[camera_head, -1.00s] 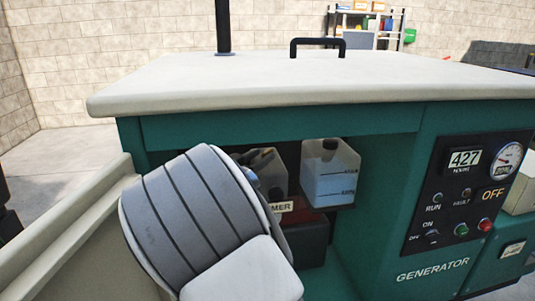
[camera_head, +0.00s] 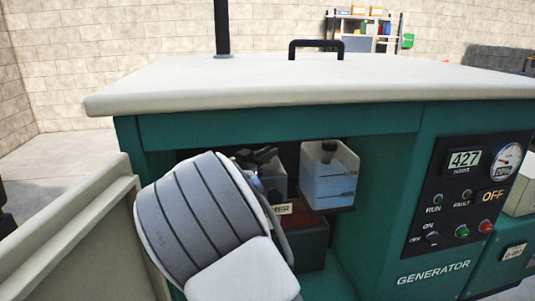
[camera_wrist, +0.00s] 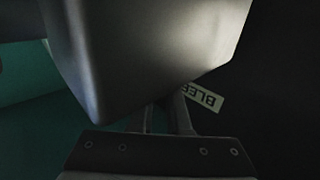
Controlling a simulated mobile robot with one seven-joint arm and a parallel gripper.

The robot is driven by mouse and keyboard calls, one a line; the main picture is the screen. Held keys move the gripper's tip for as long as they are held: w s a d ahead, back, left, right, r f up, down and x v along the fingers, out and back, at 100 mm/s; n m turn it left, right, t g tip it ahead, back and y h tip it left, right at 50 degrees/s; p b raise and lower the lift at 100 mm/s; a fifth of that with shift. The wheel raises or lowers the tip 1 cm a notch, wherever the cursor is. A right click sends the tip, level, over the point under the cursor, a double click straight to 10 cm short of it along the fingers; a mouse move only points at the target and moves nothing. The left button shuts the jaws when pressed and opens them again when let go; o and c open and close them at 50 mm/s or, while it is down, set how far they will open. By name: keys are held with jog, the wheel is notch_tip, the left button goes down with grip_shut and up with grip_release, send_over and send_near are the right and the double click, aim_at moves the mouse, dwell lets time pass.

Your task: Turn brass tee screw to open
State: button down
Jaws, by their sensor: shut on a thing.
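My gripper (camera_wrist: 161,116) shows in the wrist view, its two dark fingers reaching up behind a large grey block and close together. Its fingertips and what they hold are hidden by that block. The brass tee screw cannot be made out in either view. In the head view my grey arm reaches into the open bay of the green generator (camera_head: 280,122) and hides most of the work area. Dark parts show just beyond my wrist.
A translucent tank with a dark cap (camera_head: 328,180) stands in the bay, right of my wrist. A partly hidden label (camera_head: 284,209) is below it to the left. The pale top (camera_head: 300,85) overhangs the bay. The control panel (camera_head: 462,195) is at right.

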jog(key=shift+y, duration=0.3)
jog(key=n+t+y+b, duration=0.2)
jog(key=n+y+b, duration=0.1)
jog(key=y, duration=0.1)
jog(key=shift+f+y+b, duration=0.15)
jog(key=shift+y+b, duration=0.15)
jog(key=shift+b, duration=0.05)
jog(key=shift+n+t+y+b, duration=0.3)
jog(key=shift+n+y+b, duration=0.3)
jog(key=shift+n, duration=0.1)
jog(key=c, duration=0.9)
grip_release()
jog(key=shift+a, duration=0.1)
jog(key=s+a+p, duration=0.1)
jog(key=s, duration=0.4)
jog(key=s+a+p, duration=0.1)
jog(key=s+p, duration=0.1)
jog(key=s, duration=0.4)
jog(key=s+a+p, duration=0.1)
jog(key=s, duration=0.5)
